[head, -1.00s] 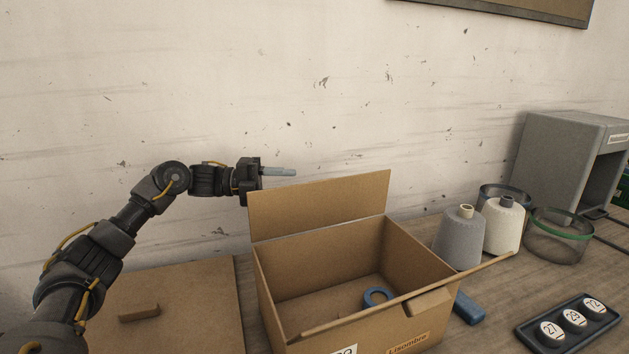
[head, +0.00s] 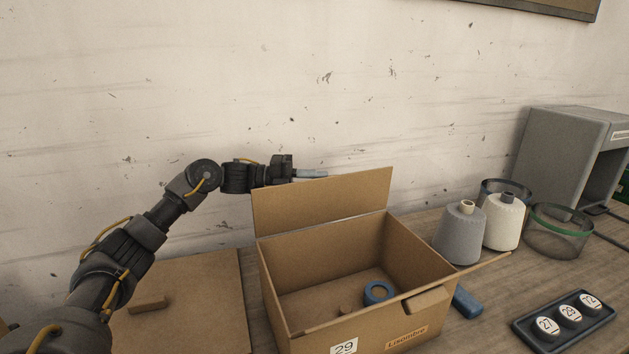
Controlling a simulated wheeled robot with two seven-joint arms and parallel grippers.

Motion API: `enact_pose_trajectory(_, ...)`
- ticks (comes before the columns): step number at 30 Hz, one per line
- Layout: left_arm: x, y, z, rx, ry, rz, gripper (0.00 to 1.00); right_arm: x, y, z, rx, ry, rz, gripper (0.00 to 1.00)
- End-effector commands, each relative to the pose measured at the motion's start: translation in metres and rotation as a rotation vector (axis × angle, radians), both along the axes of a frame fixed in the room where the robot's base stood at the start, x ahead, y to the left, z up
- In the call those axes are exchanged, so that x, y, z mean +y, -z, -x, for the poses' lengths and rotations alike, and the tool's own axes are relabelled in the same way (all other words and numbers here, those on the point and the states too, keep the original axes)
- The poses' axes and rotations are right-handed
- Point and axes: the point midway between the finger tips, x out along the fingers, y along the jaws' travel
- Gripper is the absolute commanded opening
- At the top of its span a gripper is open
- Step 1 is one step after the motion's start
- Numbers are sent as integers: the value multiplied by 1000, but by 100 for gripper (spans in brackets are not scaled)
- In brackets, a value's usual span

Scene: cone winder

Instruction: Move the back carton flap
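The back carton flap (head: 325,205) stands nearly upright along the far edge of the open carton (head: 362,335). My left gripper (head: 312,174) is at the flap's top edge, on its far side toward the wall. Its fingers point right and show just above the flap, with their lower part hidden behind it. I cannot tell whether the fingers are apart or whether they touch the flap. My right gripper is not in view.
A grey cone (head: 460,234) and a cream cone (head: 503,222) stand right of the carton, near glass jars (head: 558,232) and a grey cabinet (head: 566,150). A blue object (head: 467,302) and a dark numbered tray (head: 567,323) lie in front. A brown board (head: 190,300) lies left.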

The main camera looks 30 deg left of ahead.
Motion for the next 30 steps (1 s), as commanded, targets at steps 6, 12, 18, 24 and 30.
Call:
enact_pose_trajectory(6, 0, 1, 0, 1, 0, 0, 0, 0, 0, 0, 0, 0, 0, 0)
enact_pose_trajectory(12, 1, 1, 1, 0, 0, -4, 0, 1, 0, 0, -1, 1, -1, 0)
enact_pose_trajectory(18, -4, 0, 2, -29, 1, -38, 0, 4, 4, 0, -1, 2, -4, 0)
enact_pose_trajectory(24, -17, 0, 8, -103, 4, -130, 0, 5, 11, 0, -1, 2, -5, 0)
enact_pose_trajectory(30, -32, 2, 20, -215, 5, -269, 0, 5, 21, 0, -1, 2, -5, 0)
